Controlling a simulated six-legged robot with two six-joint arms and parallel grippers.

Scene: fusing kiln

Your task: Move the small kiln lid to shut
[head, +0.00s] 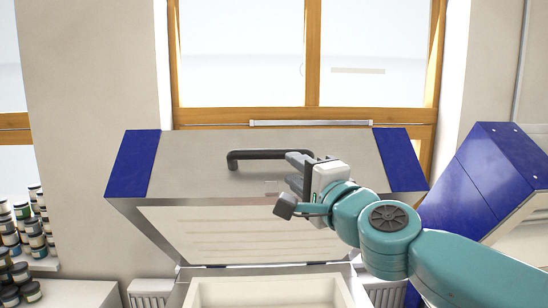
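The small kiln lid (210,170) stands raised and open at the centre of the head view. It has a grey steel middle, blue ends and a pale lining on its inner side. A black bar handle (255,155) is on its front face. The kiln body (342,272) with a pale open chamber is below, cut off by the bottom edge. My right gripper (291,183) is open, its fingers spread and empty, in front of the lid beside the handle's right end. It overlaps that end in view; I cannot tell whether they touch. My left gripper is not in view.
A larger blue box-like unit (485,185) stands at the right, partly behind my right arm. Several stacked jars (30,235) stand at the left. Behind the lid is a wood-framed window (313,55) above a radiator (150,290). The space left of the handle is clear.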

